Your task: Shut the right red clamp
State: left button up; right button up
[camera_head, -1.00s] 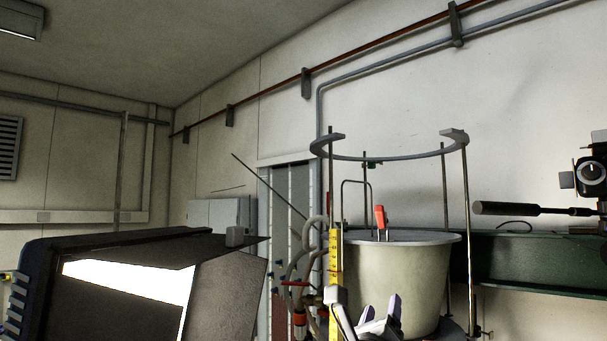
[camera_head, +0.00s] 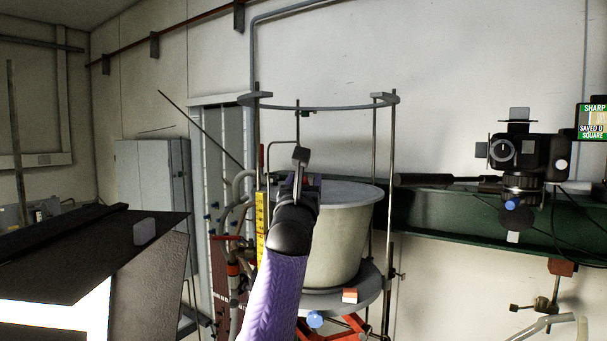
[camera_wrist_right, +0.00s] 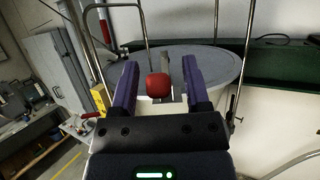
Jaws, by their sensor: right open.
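A red clamp handle (camera_wrist_right: 158,86) shows in the right wrist view between the two purple fingers of my right gripper (camera_wrist_right: 159,68), with a grey metal part at the tank rim beside it. The fingers are open, one on each side of the red part, with visible gaps; I cannot tell any contact. In the head view my right gripper (camera_head: 299,172) stands in front of the pale tank (camera_head: 338,240) near its rim and hides the clamp. A second upright red piece (camera_wrist_right: 103,24) is farther off to the left in the wrist view. My left gripper is not in view.
Upright rods and a grey half ring (camera_head: 330,106) surround the tank. Hoses (camera_head: 238,190) and a yellow scale (camera_head: 262,215) stand to its left. A camera on a mount (camera_head: 525,155) and a green beam (camera_head: 450,218) are at right. A dark panel (camera_head: 90,250) fills the lower left.

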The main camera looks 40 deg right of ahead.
jog(key=shift+c, duration=0.3)
grip_shut()
dwell(1.1)
